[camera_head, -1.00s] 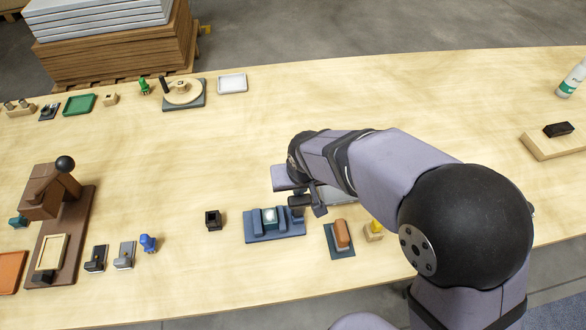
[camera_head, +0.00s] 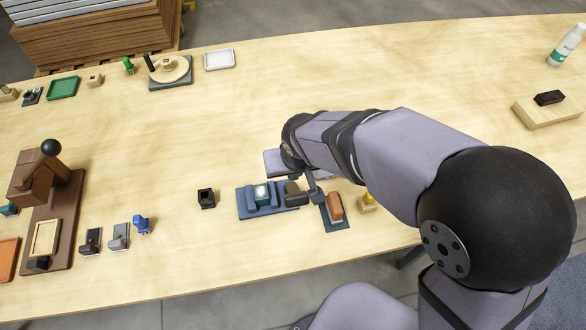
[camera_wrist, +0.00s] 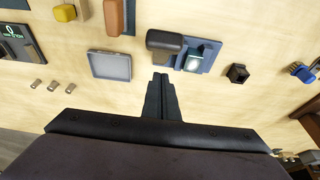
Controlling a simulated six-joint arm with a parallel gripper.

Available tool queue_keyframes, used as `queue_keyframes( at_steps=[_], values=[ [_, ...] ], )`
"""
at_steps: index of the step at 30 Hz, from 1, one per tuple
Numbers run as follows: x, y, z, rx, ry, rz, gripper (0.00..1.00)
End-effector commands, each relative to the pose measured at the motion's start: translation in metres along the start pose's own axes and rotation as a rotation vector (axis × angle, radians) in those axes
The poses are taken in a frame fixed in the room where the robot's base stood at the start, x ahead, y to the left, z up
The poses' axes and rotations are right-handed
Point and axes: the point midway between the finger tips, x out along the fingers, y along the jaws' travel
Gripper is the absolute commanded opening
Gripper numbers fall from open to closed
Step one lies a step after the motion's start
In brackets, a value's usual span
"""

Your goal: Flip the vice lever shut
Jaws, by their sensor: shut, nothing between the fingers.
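The blue vice (camera_head: 243,204) stands on the table in the middle of the head view, with a pale teal block (camera_head: 262,194) between its jaws. Its dark lever (camera_head: 295,193) is at the right end of the vice. In the wrist view the lever's thick dark grip (camera_wrist: 165,42) shows large at the vice's left end, beside the block (camera_wrist: 193,63). My gripper (camera_head: 317,196) is beside the lever, partly hidden by my arm in the head view. In the wrist view its fingertips (camera_wrist: 160,76) are together and empty, just short of the grip. I cannot tell whether they touch it.
An orange-brown block on a dark green plate (camera_head: 334,209) and a yellow-topped block (camera_head: 367,202) stand close to the right. A small black holder (camera_head: 206,198) is left of the vice. A grey tray (camera_wrist: 110,66) lies near my gripper.

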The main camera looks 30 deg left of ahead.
Motion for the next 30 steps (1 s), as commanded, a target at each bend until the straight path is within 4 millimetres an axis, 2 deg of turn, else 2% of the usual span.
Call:
queue_keyframes(
  at_steps=[17, 23, 27, 28, 30],
  values=[
    [-0.007, 0.000, -0.003, 0.000, 0.001, 0.000, 0.00],
    [-0.025, 0.000, -0.013, 0.001, 0.001, 0.000, 0.00],
    [-0.043, 0.000, -0.023, 0.000, 0.001, 0.000, 0.00],
    [-0.043, 0.000, -0.020, -0.001, 0.000, 0.000, 0.00],
    [-0.036, 0.000, -0.002, -0.001, 0.000, -0.001, 0.00]
  ],
)
